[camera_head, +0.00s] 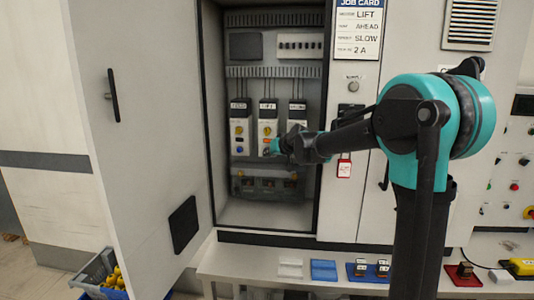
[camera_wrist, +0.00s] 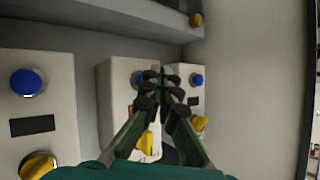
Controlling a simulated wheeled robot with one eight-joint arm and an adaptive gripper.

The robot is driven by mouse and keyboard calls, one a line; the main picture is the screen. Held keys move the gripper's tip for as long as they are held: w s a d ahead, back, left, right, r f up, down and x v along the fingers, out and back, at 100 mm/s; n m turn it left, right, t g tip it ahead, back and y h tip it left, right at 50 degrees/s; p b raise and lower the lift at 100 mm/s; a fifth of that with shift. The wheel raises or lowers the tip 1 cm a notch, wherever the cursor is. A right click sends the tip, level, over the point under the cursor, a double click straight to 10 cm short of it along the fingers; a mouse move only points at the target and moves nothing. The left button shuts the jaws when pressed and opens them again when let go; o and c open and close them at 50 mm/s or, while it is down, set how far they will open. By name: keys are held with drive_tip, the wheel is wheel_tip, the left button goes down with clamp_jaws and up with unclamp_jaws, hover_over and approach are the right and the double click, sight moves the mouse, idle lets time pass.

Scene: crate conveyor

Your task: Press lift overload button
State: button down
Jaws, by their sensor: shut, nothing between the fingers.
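Three white overload modules stand in a row in the open cabinet. The middle module (camera_head: 267,124) has a label that seems to read LIFT, a yellow knob and a reddish patch low on its front. My gripper (camera_head: 273,147) is shut and empty at its lower front. In the wrist view, which looks inverted, the shut fingertips (camera_wrist: 163,80) lie in front of the middle module (camera_wrist: 115,80).
The cabinet door (camera_head: 140,130) stands open at the left. A cable duct (camera_head: 272,162) and lower terminals run under the modules. A job card (camera_head: 358,30) reads LIFT, AHEAD, SLOW, 2 A. A bench (camera_head: 240,262) with small parts runs below.

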drive_tip(key=shift+w, duration=0.15)
drive_tip(key=shift+w, duration=0.3)
idle(0.3)
drive_tip(key=shift+w, duration=0.45)
idle(0.7)
drive_tip(key=shift+s, duration=0.9)
drive_tip(key=shift+s+a, duration=0.1)
drive_tip(key=shift+s, duration=2.4)
